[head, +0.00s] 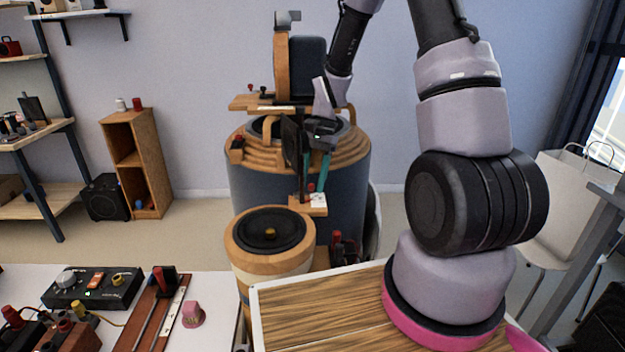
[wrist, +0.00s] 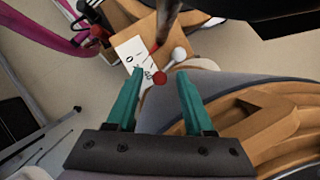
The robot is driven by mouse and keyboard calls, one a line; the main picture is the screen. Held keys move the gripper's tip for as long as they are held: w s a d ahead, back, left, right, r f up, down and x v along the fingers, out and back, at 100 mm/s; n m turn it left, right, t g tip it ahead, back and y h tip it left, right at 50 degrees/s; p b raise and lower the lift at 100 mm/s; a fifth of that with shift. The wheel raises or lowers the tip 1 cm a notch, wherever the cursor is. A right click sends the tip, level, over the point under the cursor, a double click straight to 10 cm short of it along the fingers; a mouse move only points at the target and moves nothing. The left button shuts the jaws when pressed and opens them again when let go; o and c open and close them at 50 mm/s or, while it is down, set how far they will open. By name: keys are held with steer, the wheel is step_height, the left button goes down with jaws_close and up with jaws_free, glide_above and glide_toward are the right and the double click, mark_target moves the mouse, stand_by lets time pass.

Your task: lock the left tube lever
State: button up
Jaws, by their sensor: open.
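A small wooden block (head: 297,204) juts from the front of the large round speaker drum (head: 352,183). On it are a white marked plate (head: 318,201) and a red ball knob (head: 311,187). In the wrist view the plate (wrist: 131,52) lies beyond the fingers. The red ball (wrist: 160,78) and a white ball (wrist: 180,54) sit at the ends of a short lever. My gripper (head: 314,180) is open, with teal fingers pointing down at the block. In the wrist view the red ball shows between the fingertips; contact cannot be told.
A smaller round speaker (head: 269,232) stands in front of the drum. A dark upright panel (head: 292,142) is close to the left of my gripper. Red-capped parts (head: 337,238) sit low on the right. A white table (head: 215,290) with test gear is at front left.

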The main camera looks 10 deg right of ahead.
mark_target(295, 174)
jaws_close()
steer(key=n, duration=0.1)
steer(key=w+n, duration=0.1)
steer(key=n+h, duration=0.1)
steer(key=shift+w+a+n+g, duration=0.2)
steer(key=shift+a+n+g, duration=0.1)
steer(key=shift+n+g, duration=0.1)
steer(key=shift+w+a+n+h, duration=0.35)
steer(key=shift+a+n+h, duration=0.25)
steer(key=shift+n, duration=1.1)
steer(key=shift+w+a+n+h, duration=0.4)
steer(key=shift+n+h, duration=0.35)
steer(key=shift+n, duration=0.95)
steer(key=shift+w+a+n+h, duration=0.3)
steer(key=shift+a+n+h, duration=0.35)
steer(key=shift+n, duration=1.05)
